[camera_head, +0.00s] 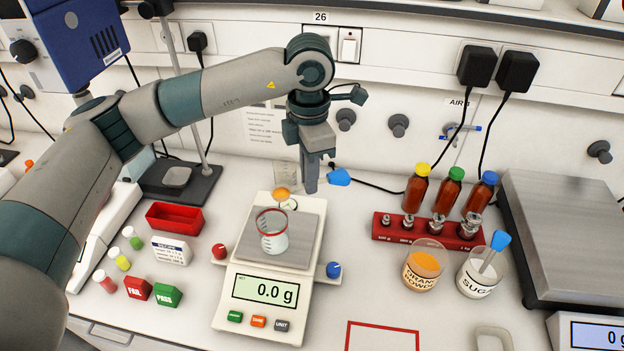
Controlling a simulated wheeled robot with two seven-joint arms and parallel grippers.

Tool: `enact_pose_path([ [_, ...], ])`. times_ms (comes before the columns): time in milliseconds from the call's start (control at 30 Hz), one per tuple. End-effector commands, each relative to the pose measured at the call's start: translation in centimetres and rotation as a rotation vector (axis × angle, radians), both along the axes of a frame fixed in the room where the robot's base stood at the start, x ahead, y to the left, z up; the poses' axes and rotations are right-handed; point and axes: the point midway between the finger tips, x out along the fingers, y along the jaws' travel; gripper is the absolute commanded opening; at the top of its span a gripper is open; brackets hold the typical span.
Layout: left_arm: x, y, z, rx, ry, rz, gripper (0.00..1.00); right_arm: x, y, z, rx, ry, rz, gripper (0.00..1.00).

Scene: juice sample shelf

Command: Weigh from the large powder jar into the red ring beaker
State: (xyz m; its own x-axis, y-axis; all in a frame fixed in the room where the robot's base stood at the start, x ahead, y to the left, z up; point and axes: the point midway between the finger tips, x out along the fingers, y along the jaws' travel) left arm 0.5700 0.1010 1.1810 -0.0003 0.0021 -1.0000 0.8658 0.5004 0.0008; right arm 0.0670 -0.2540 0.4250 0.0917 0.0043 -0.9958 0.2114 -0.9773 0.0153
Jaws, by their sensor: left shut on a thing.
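The red ring beaker (272,238) stands on the pan of the balance (258,290), whose display reads 0.0 g. My left gripper (312,186) points down behind and right of the beaker. It is shut on a scoop with a blue handle end (339,177); orange powder (282,192) shows in the scoop's bowl, behind and above the beaker. A jar of orange powder (422,270) and a sugar jar (478,279) with a blue-handled scoop stand on the right. I cannot tell which is the large one. My right gripper is out of view.
A red rack (400,232) with metal weights stands in front of several capped brown bottles. A large steel scale (570,235) is at the right. A red tray (175,216), small vials and PASS/FAIL blocks lie left. A clear vessel (285,172) stands behind the balance.

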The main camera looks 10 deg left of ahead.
Motion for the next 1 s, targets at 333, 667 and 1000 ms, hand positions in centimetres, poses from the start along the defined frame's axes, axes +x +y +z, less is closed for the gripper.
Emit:
enact_pose_path([
  [333, -0.1, 0.13, 0.17, 0.0, 0.002, 0.003, 0.0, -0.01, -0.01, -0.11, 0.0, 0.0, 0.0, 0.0],
  [667, -0.15, 0.28, -0.05, -0.029, -0.014, 0.004, 0.0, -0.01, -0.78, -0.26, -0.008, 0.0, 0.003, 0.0],
  [1000, -0.48, 0.74, -0.63, -0.18, -0.1, 0.003, 0.0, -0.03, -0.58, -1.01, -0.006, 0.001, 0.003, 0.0],
])
